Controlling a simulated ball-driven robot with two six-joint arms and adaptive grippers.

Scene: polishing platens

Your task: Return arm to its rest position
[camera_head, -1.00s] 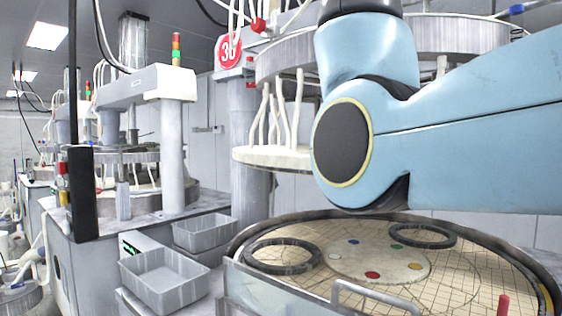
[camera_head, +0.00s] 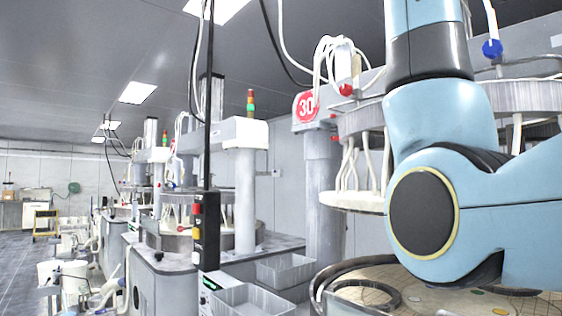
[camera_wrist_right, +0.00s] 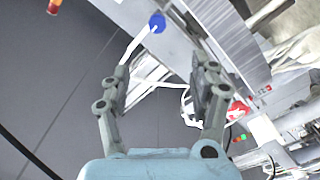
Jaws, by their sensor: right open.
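My blue right arm (camera_head: 440,150) fills the right of the head view. One link rises out of the top of the picture, and another leaves at the right edge. Its elbow joint hangs above a round polishing platen (camera_head: 345,287) and hides much of it. My right gripper (camera_wrist_right: 163,72) shows only in the right wrist view. Its two grey fingers are apart with nothing between them. A blue knob (camera_wrist_right: 157,22) on a white hose shows beyond the fingertips. My left gripper is in neither view.
A grey column with a red sign "30" (camera_head: 306,106) stands left of my arm, with a hose-hung upper disc (camera_head: 350,202) close by. Grey bins (camera_head: 250,300) sit lower down. A black control post (camera_head: 206,230) stands further left. Open floor (camera_head: 25,270) lies at far left.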

